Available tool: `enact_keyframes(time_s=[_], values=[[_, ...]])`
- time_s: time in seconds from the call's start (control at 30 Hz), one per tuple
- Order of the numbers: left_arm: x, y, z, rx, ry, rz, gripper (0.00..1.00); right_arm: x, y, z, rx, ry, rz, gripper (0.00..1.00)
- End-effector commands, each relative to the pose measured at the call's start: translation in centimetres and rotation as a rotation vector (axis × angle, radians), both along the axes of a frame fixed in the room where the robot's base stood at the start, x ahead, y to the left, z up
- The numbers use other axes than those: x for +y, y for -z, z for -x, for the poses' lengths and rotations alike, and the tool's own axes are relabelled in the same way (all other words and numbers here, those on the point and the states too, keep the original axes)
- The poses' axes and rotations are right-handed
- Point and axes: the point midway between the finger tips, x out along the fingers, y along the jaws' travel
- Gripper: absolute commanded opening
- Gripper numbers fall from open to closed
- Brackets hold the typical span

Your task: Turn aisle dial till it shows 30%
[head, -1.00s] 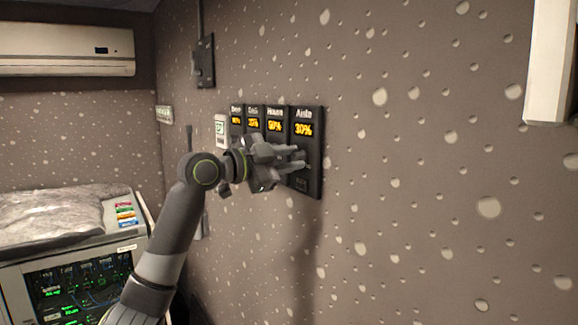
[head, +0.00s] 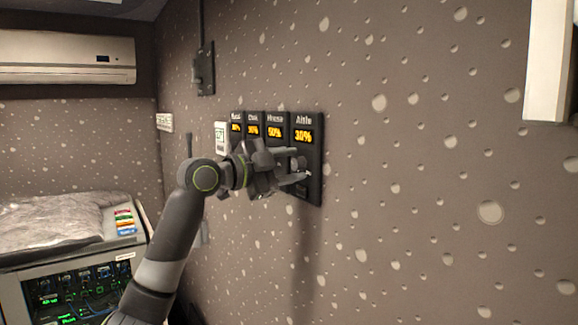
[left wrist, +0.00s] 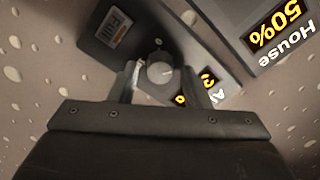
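The aisle panel (head: 311,120) is the rightmost and nearest of a row of dark wall panels. Its lit display (head: 303,136) reads 30%. My left gripper (head: 304,164) is at this panel with its two fingers apart. In the left wrist view the round grey aisle dial (left wrist: 160,70) sits between the fingers, with visible gaps on both sides, so the fingers are around it and not closed on it. Part of the aisle display (left wrist: 207,79) is hidden behind a finger there. In the head view the gripper covers the dial. My right gripper is not in view.
The house panel (head: 275,132) beside it reads 50%, and further panels stand left of that. A console (head: 75,270) stands lower left.

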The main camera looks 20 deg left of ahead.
Motion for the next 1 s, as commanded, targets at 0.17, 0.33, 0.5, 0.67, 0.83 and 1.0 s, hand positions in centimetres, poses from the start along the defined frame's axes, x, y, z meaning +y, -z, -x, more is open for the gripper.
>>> enact_keyframes(time_s=[0.17, 0.33, 0.5, 0.67, 0.83, 1.0], values=[[0.0, 0.0, 0.0, 0.000, 0.000, 0.000, 0.47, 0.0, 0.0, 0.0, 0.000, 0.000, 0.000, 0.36], [0.1, 0.1, 0.1, -0.001, -0.001, 0.000, 0.47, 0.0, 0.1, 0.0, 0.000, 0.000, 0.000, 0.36], [1.3, 0.3, 1.4, -0.003, -0.003, -0.002, 0.47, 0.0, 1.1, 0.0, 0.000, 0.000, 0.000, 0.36], [3.2, 0.4, 3.8, -0.003, -0.006, -0.004, 0.47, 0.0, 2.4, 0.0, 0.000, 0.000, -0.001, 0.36], [5.1, 0.4, 6.3, -0.002, -0.004, -0.004, 0.47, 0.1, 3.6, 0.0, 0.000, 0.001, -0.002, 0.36], [6.8, 0.3, 8.5, -0.003, -0.005, -0.003, 0.47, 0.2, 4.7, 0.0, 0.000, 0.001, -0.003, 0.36]])
